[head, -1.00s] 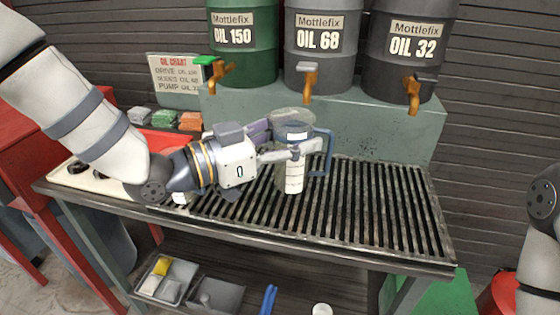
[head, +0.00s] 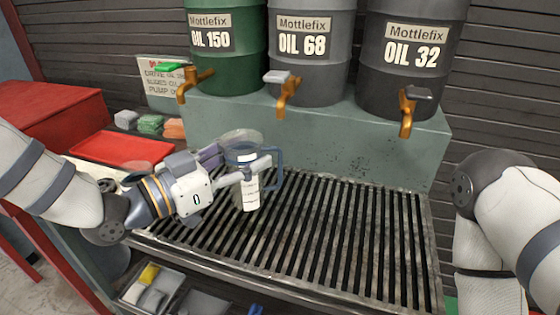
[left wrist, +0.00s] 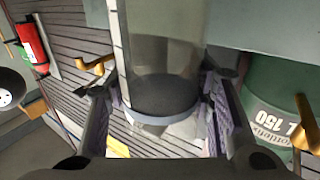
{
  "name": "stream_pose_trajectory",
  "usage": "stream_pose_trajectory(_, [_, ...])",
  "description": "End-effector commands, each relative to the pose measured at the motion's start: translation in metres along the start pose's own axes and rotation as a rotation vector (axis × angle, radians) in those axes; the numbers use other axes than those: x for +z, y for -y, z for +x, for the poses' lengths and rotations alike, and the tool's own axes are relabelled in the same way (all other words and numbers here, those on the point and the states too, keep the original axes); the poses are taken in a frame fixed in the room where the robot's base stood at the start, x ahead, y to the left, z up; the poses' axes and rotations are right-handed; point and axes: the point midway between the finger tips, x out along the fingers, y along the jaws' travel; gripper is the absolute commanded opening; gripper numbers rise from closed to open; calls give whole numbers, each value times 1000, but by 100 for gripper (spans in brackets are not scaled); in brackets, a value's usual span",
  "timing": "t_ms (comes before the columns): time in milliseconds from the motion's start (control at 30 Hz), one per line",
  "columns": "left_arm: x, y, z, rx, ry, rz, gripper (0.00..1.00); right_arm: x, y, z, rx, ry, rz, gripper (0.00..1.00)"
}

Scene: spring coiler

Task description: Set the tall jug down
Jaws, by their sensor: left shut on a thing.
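The tall jug (head: 247,155) is clear, with a dark blue handle on its right and a white marked strip low on its front. It stands close to upright over the slatted grate (head: 340,235), left of its middle. I cannot tell whether its bottom touches the slats. My left gripper (head: 246,173) is shut around the jug from the left. In the left wrist view the clear jug wall (left wrist: 165,50) and a dark band sit between the two fingers (left wrist: 163,108). My right gripper is not in view; only my right arm shows at the right.
Three drums, OIL 150 (head: 228,60), OIL 68 (head: 312,65) and OIL 32 (head: 405,75), stand on a ledge behind the grate with orange taps over its back edge. A red tray (head: 122,148) and cloths lie at left. The grate's right half is clear.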

Motion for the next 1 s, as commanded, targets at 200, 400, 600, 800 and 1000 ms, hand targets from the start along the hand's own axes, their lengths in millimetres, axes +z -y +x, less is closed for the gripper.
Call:
stream_pose_trajectory(200, [1, 0, 53, 2, 0, -1, 0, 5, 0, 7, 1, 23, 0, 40])
stream_pose_trajectory(400, [-1, 0, 71, 0, -2, 1, 0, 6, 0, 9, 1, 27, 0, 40])
stream_pose_trajectory(600, [25, 0, 82, -1, 3, -6, 0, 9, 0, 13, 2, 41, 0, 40])
stream_pose_trajectory(800, [33, 0, 82, 0, -3, 1, 0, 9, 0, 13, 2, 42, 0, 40])
stream_pose_trajectory(1000, [37, 0, 81, -1, -2, 0, 0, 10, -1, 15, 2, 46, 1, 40])
